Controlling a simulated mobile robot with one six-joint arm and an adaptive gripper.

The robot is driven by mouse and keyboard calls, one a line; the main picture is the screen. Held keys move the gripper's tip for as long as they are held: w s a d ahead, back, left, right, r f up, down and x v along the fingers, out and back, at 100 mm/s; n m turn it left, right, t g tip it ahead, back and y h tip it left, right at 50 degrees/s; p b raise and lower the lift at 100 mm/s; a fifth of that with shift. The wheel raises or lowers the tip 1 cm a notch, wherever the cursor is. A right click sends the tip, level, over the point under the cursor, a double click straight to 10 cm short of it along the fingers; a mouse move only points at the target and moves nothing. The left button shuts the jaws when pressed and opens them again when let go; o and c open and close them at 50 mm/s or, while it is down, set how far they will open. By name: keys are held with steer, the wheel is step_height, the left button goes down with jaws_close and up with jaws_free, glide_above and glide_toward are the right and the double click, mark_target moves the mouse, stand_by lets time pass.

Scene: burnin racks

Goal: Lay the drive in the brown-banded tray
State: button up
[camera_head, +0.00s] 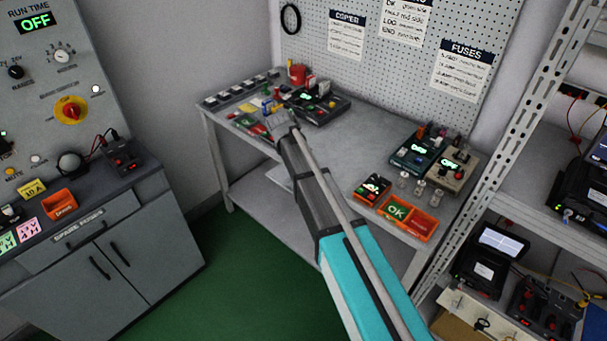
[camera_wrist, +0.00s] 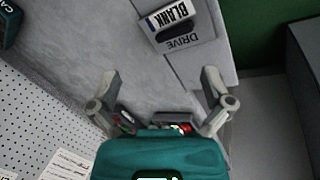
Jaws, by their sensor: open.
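In the wrist view, a light tray-like piece lettered BLANK and DRIVE (camera_wrist: 183,25) lies on the grey bench near its edge; whether a drive sits in it I cannot tell. My gripper (camera_wrist: 160,78) is open, its two fingers spread over bare bench with nothing between them. The lettered piece is beyond the fingertips, apart from them. In the head view my gripper (camera_head: 281,122) is over the back left part of the bench, and my arm hides what is under it. I cannot make out a brown band on any tray.
The bench (camera_head: 345,145) carries a dark device (camera_head: 318,103) at the back, an orange OK tray (camera_head: 422,228) and meters (camera_head: 417,152) at right. A pegboard (camera_head: 385,60) stands behind. A shelf rack (camera_head: 500,160) is at right. The bench middle has free room.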

steer(key=shift+w+d+r+n+g+y+p, duration=0.1)
steer(key=shift+w+r+n+g+y+p, duration=0.35)
steer(key=shift+r+n+p, duration=0.45)
steer(key=shift+w+d+r+n+g+y+p, duration=0.15)
steer(key=shift+w+r+n+g+y+p, duration=0.15)
steer(key=shift+r+n+y+p, duration=0.55)
steer(key=shift+w+d+r+n+g+y+p, duration=0.1)
steer(key=shift+w+r+n+g+y+p, duration=0.25)
steer(key=shift+r+n+p, duration=0.55)
steer(key=shift+f+b, duration=0.35)
step_height(320, 180, down, 8)
steer(key=b, duration=0.8)
steer(key=shift+f, duration=0.15)
steer(key=f+b, duration=0.3)
steer(key=shift+s+d+f+b, duration=0.1)
steer(key=shift+s+f+b, duration=0.15)
steer(key=shift+b, duration=0.1)
steer(key=shift+f+b, duration=0.85)
steer(key=shift+b, duration=0.05)
